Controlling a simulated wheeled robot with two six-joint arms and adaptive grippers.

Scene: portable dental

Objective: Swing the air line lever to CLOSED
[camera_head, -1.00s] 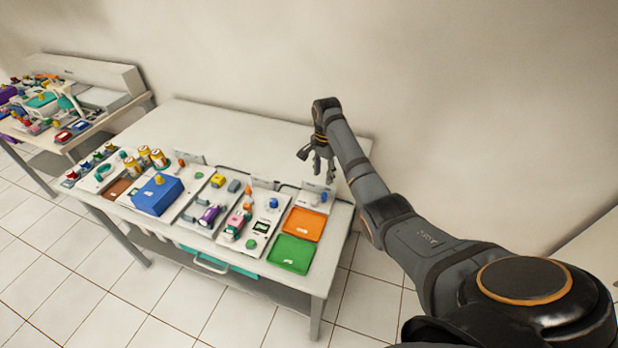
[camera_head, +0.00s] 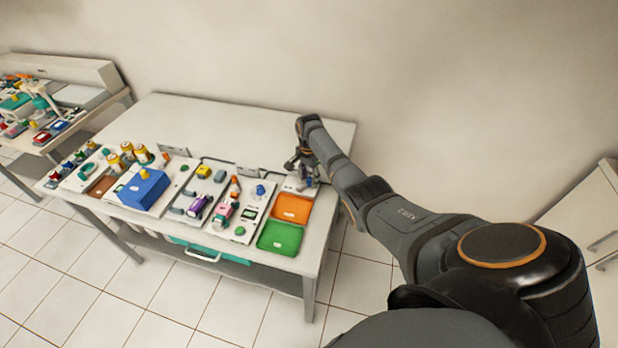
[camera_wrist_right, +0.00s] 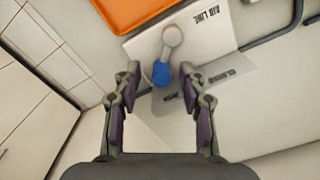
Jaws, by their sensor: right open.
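The air line lever (camera_wrist_right: 168,48) shows in the right wrist view as a pale arm with a blue knob (camera_wrist_right: 161,73) at its end. It is mounted on a white panel (camera_wrist_right: 215,25) marked "AIR LINE", beside a grey plate (camera_wrist_right: 215,86) whose lettering appears to read "CLOSED". My right gripper (camera_wrist_right: 160,82) is open, with its fingers on either side of the blue knob and a gap at each side. In the head view my right gripper (camera_head: 300,166) hangs over the panel at the table's right back and hides most of the lever. My left gripper is not in view.
An orange tray (camera_head: 292,208) and a green tray (camera_head: 280,237) lie just in front of the panel. A blue box (camera_head: 143,189) and several small devices cover the table's left and middle. The table's back strip (camera_head: 215,118) is clear. A wall stands behind.

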